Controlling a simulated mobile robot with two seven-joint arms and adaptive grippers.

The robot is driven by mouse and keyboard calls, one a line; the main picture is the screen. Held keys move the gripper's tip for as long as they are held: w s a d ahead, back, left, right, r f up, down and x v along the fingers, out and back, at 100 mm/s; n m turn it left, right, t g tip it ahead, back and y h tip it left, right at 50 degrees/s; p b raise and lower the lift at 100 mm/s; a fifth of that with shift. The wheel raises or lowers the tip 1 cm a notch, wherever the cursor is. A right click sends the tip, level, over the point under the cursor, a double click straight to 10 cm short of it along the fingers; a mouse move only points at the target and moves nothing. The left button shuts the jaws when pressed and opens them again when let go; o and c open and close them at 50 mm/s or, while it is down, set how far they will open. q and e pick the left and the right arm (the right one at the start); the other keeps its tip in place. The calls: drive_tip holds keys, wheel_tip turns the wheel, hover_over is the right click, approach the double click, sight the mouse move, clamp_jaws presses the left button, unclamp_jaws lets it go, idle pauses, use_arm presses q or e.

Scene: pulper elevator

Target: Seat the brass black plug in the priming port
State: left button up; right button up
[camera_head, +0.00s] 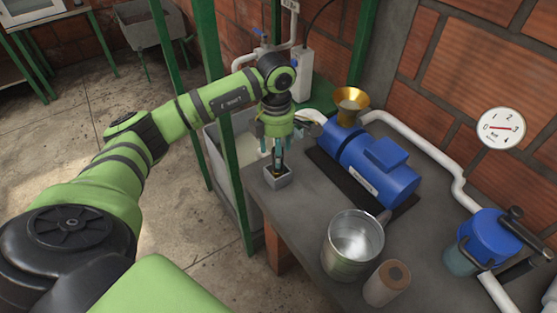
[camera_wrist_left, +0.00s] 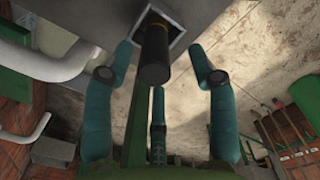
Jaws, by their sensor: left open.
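The black plug (camera_wrist_left: 155,55) stands in a small square grey holder (camera_head: 279,181) near the left end of the bench; its lower end is inside the holder. My left gripper (camera_head: 278,150) is directly above the holder, pointing down. In the left wrist view its teal fingers are spread around the plug, apart from it, with nothing held. A brass funnel (camera_head: 350,98) sits on top of the blue pump (camera_head: 368,164), to the right of the gripper. I cannot make out the priming port's opening. My right gripper is not in view.
A metal bucket (camera_head: 352,244) and a brown cylindrical roll (camera_head: 387,283) stand at the front of the bench (camera_head: 308,222). A white pipe (camera_head: 425,148) runs behind the pump to a blue-topped filter (camera_head: 490,236). A green post (camera_head: 228,140) rises just left of the bench.

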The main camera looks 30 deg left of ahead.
use_arm(q)
drive_tip(key=f, duration=0.3)
drive_tip(key=shift+w+f+p, duration=0.3)
drive_tip(key=shift+f+p, duration=0.05)
drive_tip(key=shift+p, duration=0.05)
clamp_jaws()
drive_tip(key=shift+r, duration=0.1)
